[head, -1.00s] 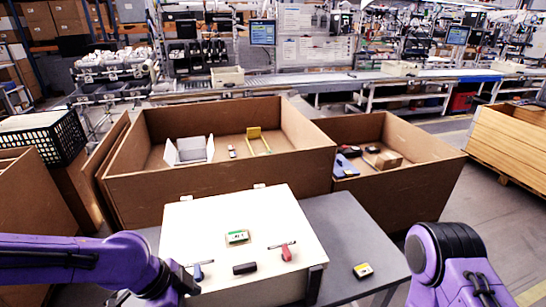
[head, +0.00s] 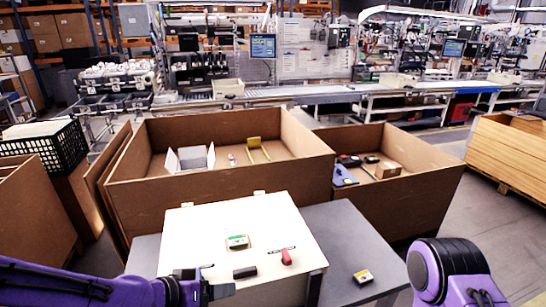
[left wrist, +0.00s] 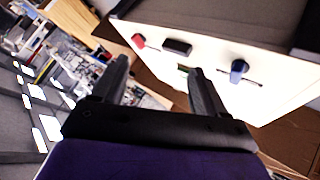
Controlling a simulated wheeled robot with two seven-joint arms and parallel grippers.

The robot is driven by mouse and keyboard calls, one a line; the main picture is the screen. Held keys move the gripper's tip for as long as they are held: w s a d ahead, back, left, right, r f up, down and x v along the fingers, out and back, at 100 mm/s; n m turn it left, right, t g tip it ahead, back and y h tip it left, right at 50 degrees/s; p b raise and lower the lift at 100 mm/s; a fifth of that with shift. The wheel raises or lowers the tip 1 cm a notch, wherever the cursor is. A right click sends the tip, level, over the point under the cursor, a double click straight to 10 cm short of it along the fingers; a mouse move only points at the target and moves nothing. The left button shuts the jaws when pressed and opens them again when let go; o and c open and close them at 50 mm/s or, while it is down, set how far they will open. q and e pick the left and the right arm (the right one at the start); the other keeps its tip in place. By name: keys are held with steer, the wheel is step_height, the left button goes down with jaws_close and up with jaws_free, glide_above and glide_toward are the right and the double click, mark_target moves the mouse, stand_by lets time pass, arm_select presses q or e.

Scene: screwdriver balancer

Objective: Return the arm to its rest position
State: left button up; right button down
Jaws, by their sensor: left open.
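The white-topped box (head: 205,225) stands on a grey table. On its top are a small green-and-white device (head: 237,242), a black block (head: 245,271) and a red knob (head: 287,257). My left gripper (head: 208,290) is low at the box's front left edge and hides the blue knob there. In the left wrist view my left gripper (left wrist: 158,80) is open, with nothing between its fingers. Beyond it that view shows the white top (left wrist: 280,75) with the blue knob (left wrist: 238,71), black block (left wrist: 176,47) and red knob (left wrist: 138,41). My right gripper is out of view.
A small yellow-and-black device (head: 363,276) lies on the grey table (head: 345,240) right of the box. Large brown bins (head: 225,195) (head: 405,205) stand behind. A black crate (head: 45,145) is at the left.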

arm_select(q)
steer(key=s+a+f+n+y+b, duration=0.25)
steer(key=a+f+n, duration=0.25)
steer(key=f, duration=0.6)
steer(key=s+a+f+n+y+b, duration=0.25)
steer(key=a+f+n+y, duration=0.2)
steer(key=f, duration=0.55)
steer(key=s+a+f+g+y+b, duration=0.1)
steer(key=s+a+f+g+b, duration=0.1)
steer(key=s+f, duration=0.6)
steer(key=s+a+f+g+y+b, duration=0.2)
steer(key=s+a+f, duration=0.3)
steer(key=s+f, duration=0.4)
steer(key=shift+s+m+b, duration=0.45)
steer(key=shift+s+b, duration=0.4)
steer(key=shift+a, duration=0.1)
